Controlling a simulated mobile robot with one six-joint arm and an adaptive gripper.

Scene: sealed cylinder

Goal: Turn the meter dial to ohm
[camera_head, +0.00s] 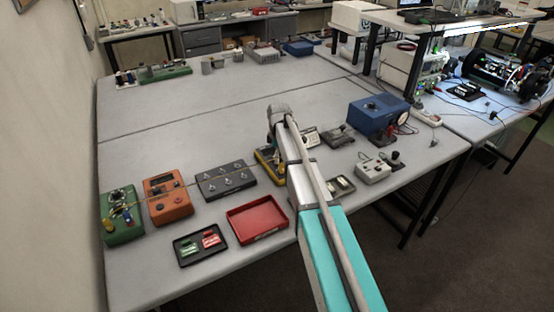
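A yellow-cased device (265,168), which looks like the meter, lies on the grey bench beside my arm. My arm hides much of it, and I cannot make out its dial or markings. My arm reaches in from the bottom right and bends at its far end. My gripper seems to be at the dark part (274,150) just over the yellow device. It is small and partly hidden, so I cannot tell whether it is open or touches the dial.
To the left stand a black switch box (226,181), an orange box (167,199) and a green box (122,216). A red tray (257,218) and a black tray (182,261) lie in front. A blue box (378,115) is at right.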

